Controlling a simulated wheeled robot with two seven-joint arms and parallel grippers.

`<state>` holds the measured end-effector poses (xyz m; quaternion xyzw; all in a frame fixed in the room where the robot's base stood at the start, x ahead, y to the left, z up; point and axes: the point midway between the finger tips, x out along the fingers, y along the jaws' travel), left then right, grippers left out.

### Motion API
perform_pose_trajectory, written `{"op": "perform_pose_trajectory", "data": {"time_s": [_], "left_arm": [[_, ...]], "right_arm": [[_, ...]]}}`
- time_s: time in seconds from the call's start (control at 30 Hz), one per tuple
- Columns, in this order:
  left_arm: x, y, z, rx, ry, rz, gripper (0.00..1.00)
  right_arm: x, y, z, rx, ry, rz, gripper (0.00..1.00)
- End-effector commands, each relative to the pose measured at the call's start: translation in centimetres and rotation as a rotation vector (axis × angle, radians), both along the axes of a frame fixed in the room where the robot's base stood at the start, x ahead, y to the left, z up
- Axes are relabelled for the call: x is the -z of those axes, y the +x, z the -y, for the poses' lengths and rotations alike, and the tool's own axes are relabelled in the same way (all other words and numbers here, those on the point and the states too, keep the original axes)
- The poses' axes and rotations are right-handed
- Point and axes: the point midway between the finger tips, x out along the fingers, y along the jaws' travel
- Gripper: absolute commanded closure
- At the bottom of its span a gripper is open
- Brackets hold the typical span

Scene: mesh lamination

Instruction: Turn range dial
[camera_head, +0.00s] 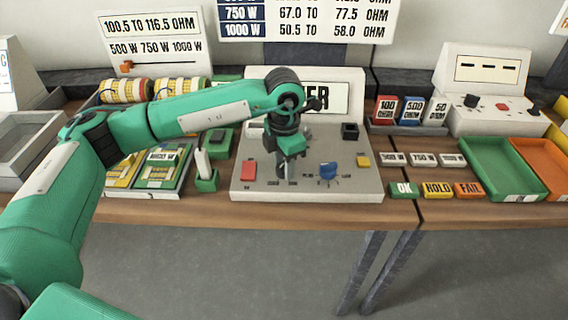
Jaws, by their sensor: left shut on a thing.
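The grey tester (358,190) stands on the bench in the middle, with its sign partly hidden behind my arm. My left arm reaches in from the left, and my left gripper (284,172) points down onto the tester's top panel. Its fingers are shut on a small dial on the panel, which they almost wholly hide, so its pointer and setting cannot be read. A blue knob (328,170) is right of the gripper, a red button (248,171) left and a yellow button (363,161) further right. My right gripper is out of view.
A green holder (206,183) with a white piece stands close left of the tester. OK (403,189), HOLD (437,190) and FAIL (468,189) blocks lie to its right, then a green tray (492,156) and an orange tray (541,160). Coils and boards lie at left.

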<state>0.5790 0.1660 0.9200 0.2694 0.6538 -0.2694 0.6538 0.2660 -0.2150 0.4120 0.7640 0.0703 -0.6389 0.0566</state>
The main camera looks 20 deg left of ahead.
Motion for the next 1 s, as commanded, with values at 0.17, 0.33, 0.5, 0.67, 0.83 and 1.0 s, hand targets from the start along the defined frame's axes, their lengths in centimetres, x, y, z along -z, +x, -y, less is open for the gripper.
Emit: {"op": "perform_pose_trajectory", "data": {"time_s": [0.17, 0.33, 0.5, 0.67, 0.83, 1.0], "left_arm": [[-0.1, 0.0, 0.0, 0.002, 0.000, 0.001, 0.85], [-0.1, 0.0, 0.0, 0.002, 0.000, 0.001, 0.53], [-0.1, 0.0, 0.0, 0.001, 0.000, 0.001, 0.41], [-0.1, 0.0, 0.0, 0.001, 0.000, 0.000, 0.41], [-1.2, 0.0, 0.0, 0.001, 0.000, 0.001, 0.41], [-4.7, 0.1, 0.1, 0.002, -0.002, 0.005, 0.41]], "right_arm": [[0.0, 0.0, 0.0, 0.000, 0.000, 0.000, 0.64], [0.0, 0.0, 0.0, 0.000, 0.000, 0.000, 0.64], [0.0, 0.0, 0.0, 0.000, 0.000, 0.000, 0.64], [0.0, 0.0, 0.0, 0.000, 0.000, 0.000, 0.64], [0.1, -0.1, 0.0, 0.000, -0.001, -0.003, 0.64], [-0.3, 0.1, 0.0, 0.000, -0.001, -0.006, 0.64]]}}
